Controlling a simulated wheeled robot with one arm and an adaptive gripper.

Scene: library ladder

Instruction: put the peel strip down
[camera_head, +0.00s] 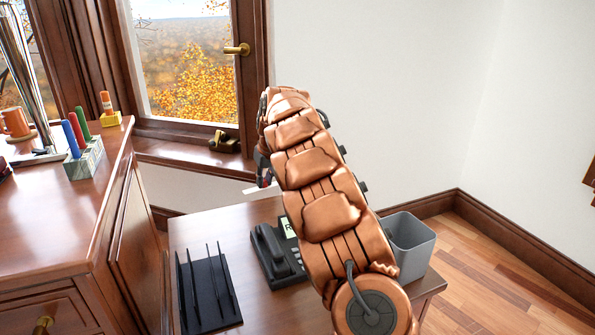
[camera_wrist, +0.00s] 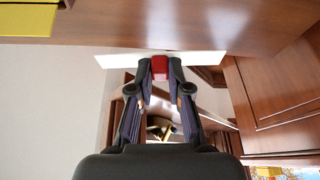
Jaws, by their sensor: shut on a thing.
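The peel strip is a thin white strip (camera_wrist: 118,61) in the wrist view. A red block (camera_wrist: 159,67) sits at its middle, between the fingertips. My gripper (camera_wrist: 159,80) is shut on the red part, with the white strip reaching out to both sides. In the head view a white end of the strip (camera_head: 262,190) shows left of my arm, seemingly above the low brown table (camera_head: 205,228). My gripper is mostly hidden there behind my copper arm. I cannot tell how far the strip is from the table top.
A grey bin (camera_head: 410,247) stands at right. A wooden cabinet (camera_head: 58,235) with a pen holder (camera_head: 84,159) borders the left. The table's back left is clear.

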